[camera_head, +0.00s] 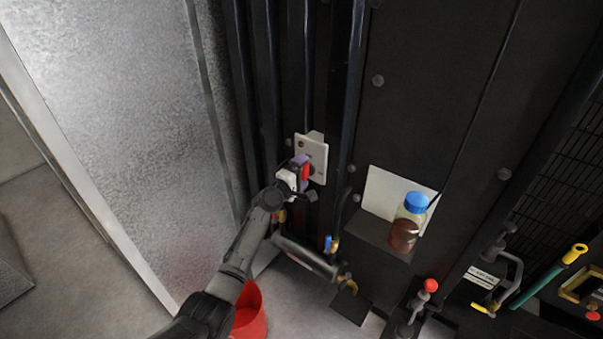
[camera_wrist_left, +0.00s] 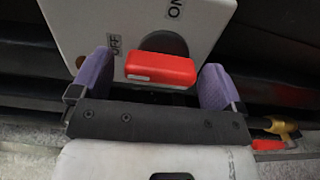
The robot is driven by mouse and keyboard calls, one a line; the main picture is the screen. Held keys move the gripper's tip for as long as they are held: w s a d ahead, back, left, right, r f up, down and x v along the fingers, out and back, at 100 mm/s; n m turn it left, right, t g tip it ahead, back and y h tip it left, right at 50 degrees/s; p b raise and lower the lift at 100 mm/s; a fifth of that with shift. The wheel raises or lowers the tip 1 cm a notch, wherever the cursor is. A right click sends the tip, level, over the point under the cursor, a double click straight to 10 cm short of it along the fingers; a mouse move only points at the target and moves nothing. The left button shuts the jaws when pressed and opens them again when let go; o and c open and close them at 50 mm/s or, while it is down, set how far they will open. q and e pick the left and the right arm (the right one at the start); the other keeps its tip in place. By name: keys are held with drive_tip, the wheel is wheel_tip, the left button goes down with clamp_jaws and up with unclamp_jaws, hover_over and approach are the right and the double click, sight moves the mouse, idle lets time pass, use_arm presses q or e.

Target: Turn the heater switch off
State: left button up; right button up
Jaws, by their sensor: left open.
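The heater switch is a light grey plate (camera_head: 312,150) on the dark cabinet wall, with a red handle (camera_head: 306,172) on a dark round base. In the left wrist view the plate (camera_wrist_left: 95,22) bears the labels OFF and ON, with OFF at the left and ON at the upper right. The red handle (camera_wrist_left: 160,68) lies roughly level across that view. My left gripper (camera_head: 301,166) is open at the switch, and its purple finger pads (camera_wrist_left: 158,86) stand on either side of the handle, with small gaps showing. My right gripper is in neither view.
Dark vertical pipes (camera_head: 357,60) run beside the switch. A bottle with a blue cap (camera_head: 409,222) stands on a small shelf at the right. Below are a horizontal cylinder (camera_head: 305,257), a red-knobbed lever (camera_head: 430,286) and a red bucket (camera_head: 250,315). A grey metal panel (camera_head: 110,90) fills the left.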

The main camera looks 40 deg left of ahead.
use_arm(q)
drive_tip(key=s+p, duration=0.1)
drive_tip(key=s, duration=1.3)
drive_tip(key=shift+d, duration=0.25)
drive_tip(key=shift+w, duration=0.1)
